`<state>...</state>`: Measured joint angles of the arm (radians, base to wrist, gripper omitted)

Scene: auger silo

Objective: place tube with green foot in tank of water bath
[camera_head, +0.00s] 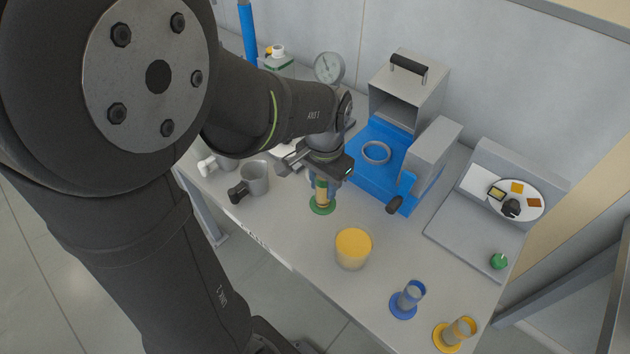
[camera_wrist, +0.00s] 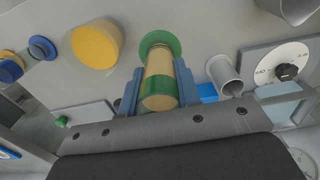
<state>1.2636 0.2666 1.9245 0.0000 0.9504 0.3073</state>
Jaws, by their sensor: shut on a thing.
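The tube with the green foot (camera_head: 322,196) is upright below my gripper (camera_head: 325,180), near the middle of the bench. In the wrist view the tube (camera_wrist: 158,72) is tan with a green band, and its round green foot (camera_wrist: 160,42) is beyond the fingertips. My gripper (camera_wrist: 158,68) is shut on the tube, a finger on each side. I cannot tell whether the foot touches the bench. A blue apparatus (camera_head: 365,134) with a grey ring, a grey box and a black knob stands behind and right, apart from the tube. It may be the water bath; no water shows.
A cup with yellow contents (camera_head: 353,246) stands in front. Blue-footed (camera_head: 405,303) and yellow-footed (camera_head: 450,337) tubes stand front right. A grey mug (camera_head: 254,180) is to the left.

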